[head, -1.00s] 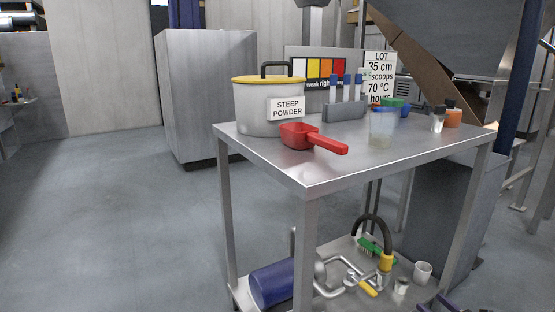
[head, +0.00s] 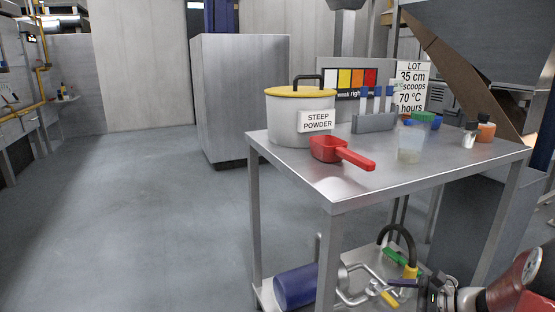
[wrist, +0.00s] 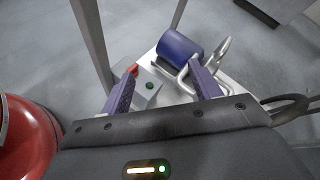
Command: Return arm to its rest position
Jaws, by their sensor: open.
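My gripper (head: 402,283) shows at the lower right of the head view, beside the cart's lower shelf. In the wrist view its two purple fingers (wrist: 165,82) stand wide apart with nothing held between them. Beyond the fingers lie a blue cylinder (wrist: 180,46) and bent metal tubing. My arm enters the head view from the lower right corner, low in front of the cart.
The steel cart's top (head: 345,183) carries a yellow-lidded pot (head: 288,118), a red scoop (head: 328,149), a tube rack (head: 375,122) and a clear beaker (head: 409,148). The lower shelf holds a blue cylinder (head: 296,287) and metal fittings. Open floor (head: 140,215) lies left.

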